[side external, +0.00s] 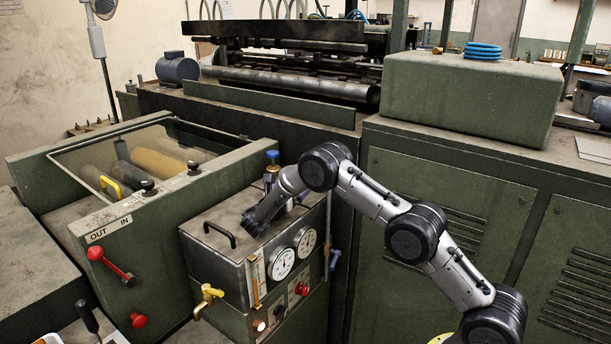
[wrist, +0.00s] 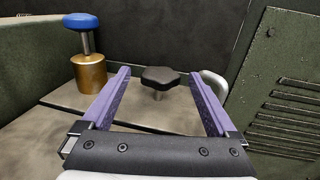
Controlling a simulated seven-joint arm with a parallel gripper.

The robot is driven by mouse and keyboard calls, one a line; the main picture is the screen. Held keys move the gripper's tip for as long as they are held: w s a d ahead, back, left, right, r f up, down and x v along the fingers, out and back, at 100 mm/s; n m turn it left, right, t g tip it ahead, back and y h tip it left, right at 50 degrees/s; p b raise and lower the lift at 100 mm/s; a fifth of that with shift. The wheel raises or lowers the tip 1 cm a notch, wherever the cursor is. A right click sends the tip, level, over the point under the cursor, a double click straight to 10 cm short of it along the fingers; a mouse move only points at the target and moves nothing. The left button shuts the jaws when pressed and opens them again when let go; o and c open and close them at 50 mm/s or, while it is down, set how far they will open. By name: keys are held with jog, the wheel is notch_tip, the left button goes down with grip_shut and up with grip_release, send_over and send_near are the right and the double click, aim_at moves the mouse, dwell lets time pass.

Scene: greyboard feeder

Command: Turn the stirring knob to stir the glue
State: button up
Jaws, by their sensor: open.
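The stirring knob is a dark lobed knob (wrist: 160,76) on a short thin stem, standing on the top of the glue box. In the wrist view it shows between the tips of my gripper's two purple fingers, with a gap on each side. My gripper (wrist: 158,82) is open and empty. I cannot tell if the knob is within the fingers' reach or just beyond the tips. In the side view my gripper (side external: 256,220) is low over the top of the glue box (side external: 212,258), and the knob is hidden or cannot be made out there.
A blue-capped brass fitting (wrist: 91,72) stands left of my fingers. The box carries a black handle (side external: 219,234), two gauges (side external: 283,264) and a yellow tap (side external: 207,297). A roller unit (side external: 150,160) lies to the left, and a green cabinet wall (side external: 450,190) to the right.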

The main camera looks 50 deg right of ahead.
jog(key=d, duration=0.3)
jog(key=w+d, duration=0.1)
jog(key=d, duration=0.2)
jog(key=shift+w+d, duration=0.1)
jog(key=shift+d, duration=0.1)
jog(key=c, duration=1.4)
jog(key=shift+s+m+g, duration=0.2)
jog(key=shift+m+g, duration=0.6)
jog(key=shift+g, duration=0.45)
jog(key=shift+s+m+g, duration=0.2)
jog(key=shift+m+g, duration=0.6)
jog(key=shift+g, duration=0.45)
jog(key=o, duration=1.4)
